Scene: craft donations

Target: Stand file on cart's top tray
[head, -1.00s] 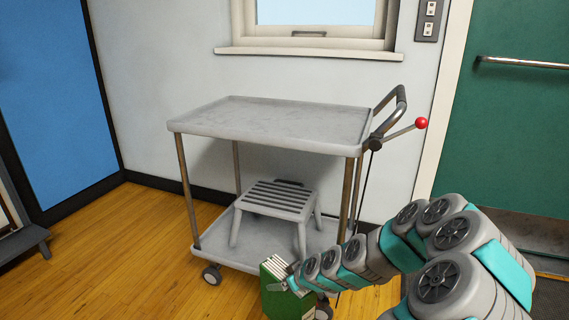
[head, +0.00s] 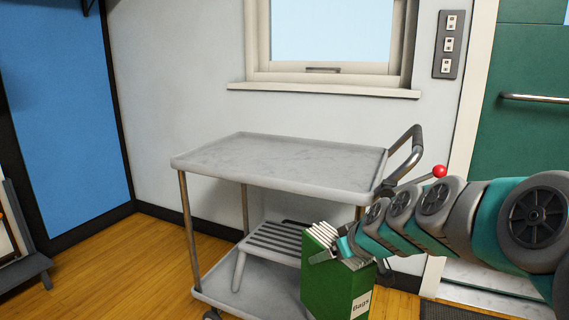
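The green file (head: 334,290), with white papers at its open top and a label on its side, hangs upright from my gripper (head: 338,253). My gripper is closed on the file's upper edge; the fingertips are small and partly hidden by the wrist. The file is in front of the cart's right part, below the level of the top tray. The cart's top tray (head: 280,160) is grey, has a raised rim and is empty.
A grey slatted stool (head: 275,241) stands on the cart's lower tray (head: 243,282). The cart's handle (head: 408,150) and a red-knobbed lever (head: 439,171) are at its right end, close behind my arm. A window sill (head: 320,90) is above the cart.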

